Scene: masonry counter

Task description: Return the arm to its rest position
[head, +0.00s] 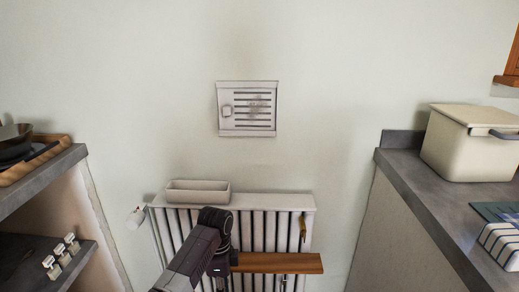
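One of my dark arms (195,260) comes in from the bottom edge, left of centre. It rises to a rounded joint (215,217) in front of the radiator, and a further link bends down from there. I cannot make out any gripper fingers on it. My other arm does not show. A brown wooden board (280,263) lies level just right of the arm, its left end meeting the arm in the picture. I cannot tell whether they touch.
A white radiator (290,203) with a pale trough (198,191) on top stands at the wall below a vent (247,108). A left counter (45,178) and lower shelf (35,262) flank it. The right counter (415,200) carries a cream box (465,150) and a striped item (502,245).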

